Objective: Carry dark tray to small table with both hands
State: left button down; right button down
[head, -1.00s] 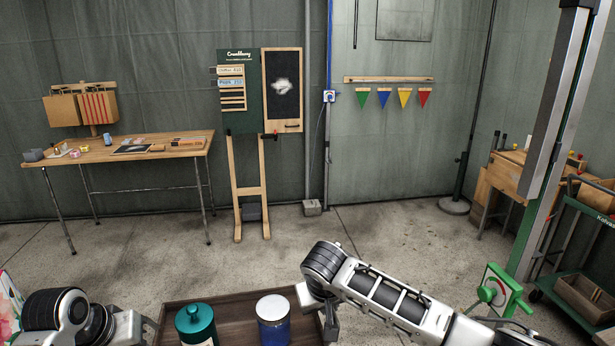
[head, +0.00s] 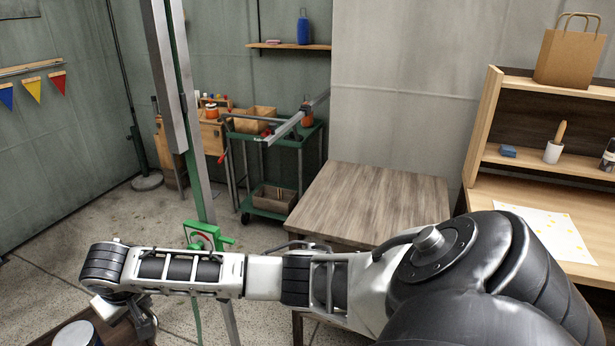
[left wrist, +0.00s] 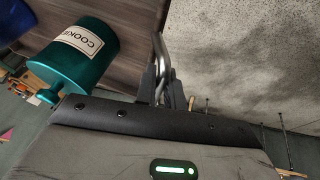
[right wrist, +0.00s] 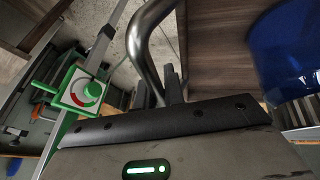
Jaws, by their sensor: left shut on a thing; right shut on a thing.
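The dark tray (head: 48,329) shows only at the bottom left of the head view, with a jar lid (head: 78,336) on it. My right gripper (left wrist: 163,88) is not in the left wrist view; there my left gripper is shut on a metal handle of the tray (left wrist: 128,30), beside a teal cookie jar (left wrist: 75,58). My right gripper (right wrist: 172,84) is shut on the other metal handle (right wrist: 150,42), near a blue jar (right wrist: 288,55). The small table (head: 375,203) has a bare wooden top, beyond my right arm.
A green crank box (head: 205,236) on a post stands close to my right arm. A green cart (head: 285,165) stands behind it, left of the small table. A wooden desk with shelves (head: 590,230) is at the right. Floor is open at the left.

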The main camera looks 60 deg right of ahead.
aim_at(391, 205)
jog(key=z, duration=2.4)
jog(key=i, duration=1.65)
